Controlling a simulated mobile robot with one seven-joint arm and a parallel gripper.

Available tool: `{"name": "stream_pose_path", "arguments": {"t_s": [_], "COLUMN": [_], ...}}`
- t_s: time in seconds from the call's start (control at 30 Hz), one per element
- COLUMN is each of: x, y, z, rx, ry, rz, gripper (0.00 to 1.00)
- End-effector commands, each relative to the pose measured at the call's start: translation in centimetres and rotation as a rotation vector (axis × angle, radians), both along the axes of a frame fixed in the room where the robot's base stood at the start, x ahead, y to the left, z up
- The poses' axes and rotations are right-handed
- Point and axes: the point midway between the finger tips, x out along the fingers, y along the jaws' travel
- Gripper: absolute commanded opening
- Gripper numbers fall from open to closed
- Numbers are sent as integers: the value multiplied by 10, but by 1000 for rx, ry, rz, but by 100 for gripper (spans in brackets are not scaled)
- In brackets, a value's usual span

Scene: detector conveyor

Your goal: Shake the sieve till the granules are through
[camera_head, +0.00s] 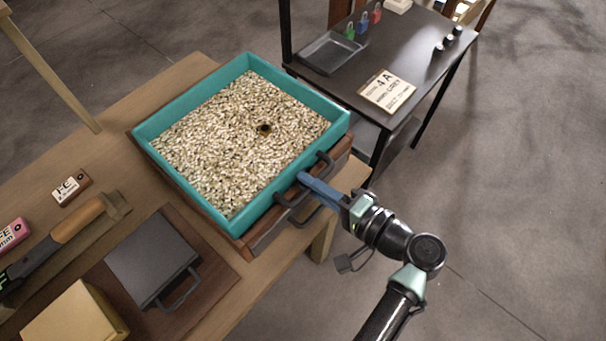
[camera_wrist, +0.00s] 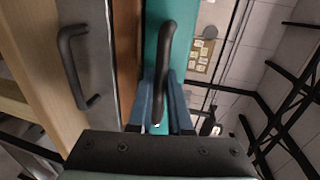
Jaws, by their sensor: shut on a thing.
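The sieve (camera_head: 185,188) is a teal rectangular box on the wooden table, and its teal wall also shows in the wrist view (camera_wrist: 152,40). Pale granules (camera_head: 235,130) cover its visible inside, with a small dark-brown object (camera_head: 264,128) among them. The mesh is hidden under the granules. My gripper (camera_head: 306,181) is at the sieve's right side, its blue fingers shut on the dark sieve handle (camera_wrist: 166,50). Beneath the sieve is a brown wooden frame with a grey metal front (camera_head: 270,236), which has its own dark handle (camera_wrist: 76,65). Whatever lies below the mesh is hidden.
A grey lidded plate with a handle (camera_head: 150,255), a yellow block (camera_head: 75,315), a wooden-handled tool (camera_head: 80,222) and small labelled blocks (camera_head: 72,188) lie on the near table. A dark side table (camera_head: 425,50) with a tray (camera_head: 335,52) and sign (camera_head: 387,91) stands behind. Floor at right is clear.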

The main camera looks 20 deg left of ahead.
Motion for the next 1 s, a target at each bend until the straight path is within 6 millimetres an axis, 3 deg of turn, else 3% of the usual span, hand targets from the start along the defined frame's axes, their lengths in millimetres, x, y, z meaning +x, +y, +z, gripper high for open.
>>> {"name": "stream_pose_path", "arguments": {"t_s": [0.17, 0.2, 0.37, 0.8, 1.0], "x": [0, 0, 0, 1, 6], "y": [1, 1, 1, 2, 19], "z": [-1, -1, 0, -1, -1], "rx": [-2, -2, -2, -2, -2], "ry": [0, 0, 0, 1, 0], "rz": [0, 0, 0, 1, 4], "gripper": [0, 21, 47, 47, 47]}}
